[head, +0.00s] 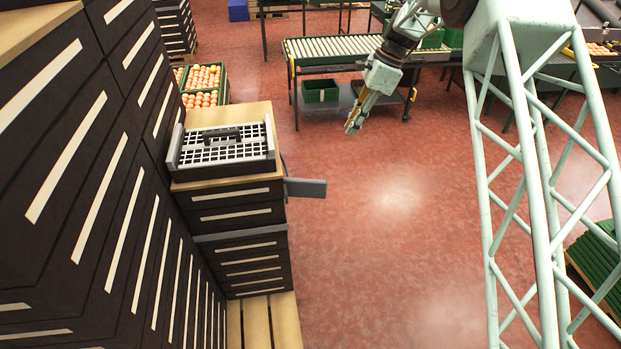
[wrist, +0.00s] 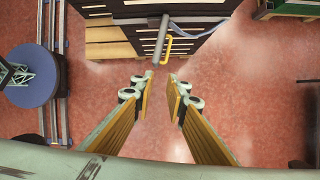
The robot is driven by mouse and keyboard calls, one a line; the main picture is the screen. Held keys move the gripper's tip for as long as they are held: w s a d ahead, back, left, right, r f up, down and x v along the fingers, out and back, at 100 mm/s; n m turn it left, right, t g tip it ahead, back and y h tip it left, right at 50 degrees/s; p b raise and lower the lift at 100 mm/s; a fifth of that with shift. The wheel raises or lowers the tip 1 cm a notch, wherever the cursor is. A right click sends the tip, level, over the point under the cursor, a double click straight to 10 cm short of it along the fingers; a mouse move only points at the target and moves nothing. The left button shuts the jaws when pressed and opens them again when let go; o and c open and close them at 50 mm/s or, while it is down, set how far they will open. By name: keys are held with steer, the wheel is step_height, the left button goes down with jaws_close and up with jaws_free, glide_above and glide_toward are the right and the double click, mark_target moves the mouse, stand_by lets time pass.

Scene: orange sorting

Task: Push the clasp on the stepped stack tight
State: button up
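The stepped stack (head: 238,211) of dark crates with pale slots stands left of centre in the head view, with a wooden top. A grey lever, apparently the clasp (head: 305,187), sticks out from its right side. In the wrist view the stack (wrist: 118,23) is at the top, and the clasp's grey bar (wrist: 161,42) stands out from it, with a yellow handle (wrist: 182,37) beside it. My gripper (head: 352,128) hangs in the air to the right of the stack, apart from the clasp. Its fingers are spread and empty in the wrist view (wrist: 169,82).
A grey grid tray (head: 226,148) lies on the stack. Tall dark crates (head: 90,190) stand close on the left. A roller conveyor (head: 335,50) and a green bin (head: 320,91) are behind. The red floor (head: 390,240) right of the stack is clear.

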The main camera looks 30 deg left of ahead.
mark_target(305, 185)
steer(key=s+a+f, duration=0.1)
steer(key=a+f, duration=0.3)
steer(key=f, duration=0.2)
steer(key=s+a+f+m+g, duration=0.1)
steer(key=a+f, duration=0.4)
steer(key=f, duration=0.2)
steer(key=shift+f+m, duration=0.25)
steer(key=shift+m, duration=0.05)
steer(key=shift+f, duration=0.15)
steer(key=shift+b+x, duration=1.1)
steer(key=shift+x, duration=5.65)
steer(key=shift+s, duration=0.1)
steer(key=shift+c, duration=0.9)
jaws_close()
